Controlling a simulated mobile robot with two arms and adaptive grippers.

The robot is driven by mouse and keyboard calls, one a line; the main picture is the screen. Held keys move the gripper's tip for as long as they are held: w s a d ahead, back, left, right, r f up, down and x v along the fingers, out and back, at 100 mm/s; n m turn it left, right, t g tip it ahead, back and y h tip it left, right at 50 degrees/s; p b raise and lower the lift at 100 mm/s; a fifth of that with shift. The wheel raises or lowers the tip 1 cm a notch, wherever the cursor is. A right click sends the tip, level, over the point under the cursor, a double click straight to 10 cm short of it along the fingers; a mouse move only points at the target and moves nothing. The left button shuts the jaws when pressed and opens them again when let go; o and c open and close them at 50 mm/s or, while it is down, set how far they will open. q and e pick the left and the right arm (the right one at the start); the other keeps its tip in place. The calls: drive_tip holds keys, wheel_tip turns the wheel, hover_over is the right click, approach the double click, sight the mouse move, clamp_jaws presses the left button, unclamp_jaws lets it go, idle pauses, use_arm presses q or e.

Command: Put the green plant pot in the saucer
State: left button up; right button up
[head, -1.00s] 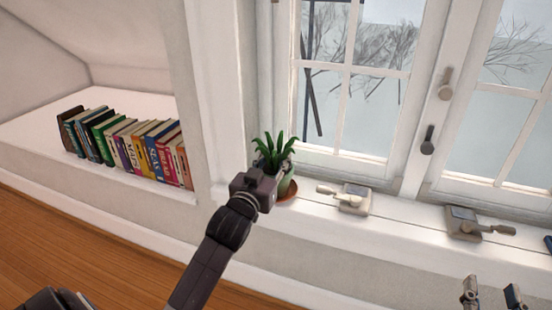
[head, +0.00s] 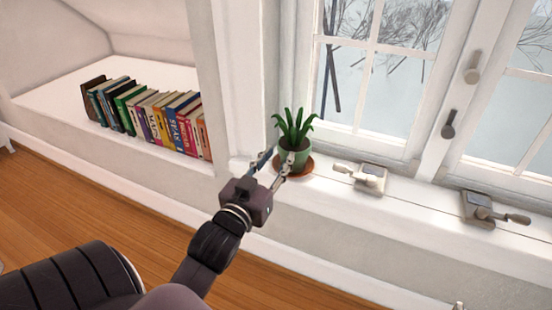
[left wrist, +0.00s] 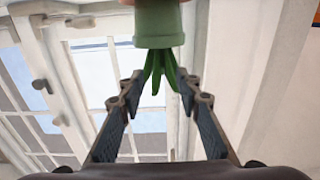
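The green plant pot (head: 302,157), with a spiky green plant (head: 295,126), stands upright on the white windowsill. It appears to rest in the brown saucer (head: 306,167), whose rim shows around its base. My left gripper (head: 279,159) is open just in front of the pot, on the near left side. In the left wrist view the pot (left wrist: 158,24) appears upside down at the top, beyond the spread fingertips (left wrist: 163,90), with nothing between them. The saucer is not seen there. Of my right gripper only a small tip (head: 458,306) shows at the bottom edge.
Two window latches (head: 368,178) (head: 488,210) sit on the sill to the right of the saucer. The window (head: 385,80) is behind the pot. A row of books (head: 150,120) stands on the alcove ledge at left. The sill between saucer and first latch is narrow.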

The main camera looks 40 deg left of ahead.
use_arm(q)
drive_tip(key=s+d+f+m+g+h, duration=0.2)
drive_tip(key=d+f, duration=0.3)
drive_tip(key=d, duration=0.5)
drive_tip(key=s+d+f+m+g+h, duration=0.2)
drive_tip(key=d+f+h, duration=0.3)
drive_tip(key=d, duration=0.6)
drive_tip(key=shift+s+f+m, duration=0.25)
drive_tip(key=shift+s+m, duration=0.2)
drive_tip(key=shift+m, duration=0.15)
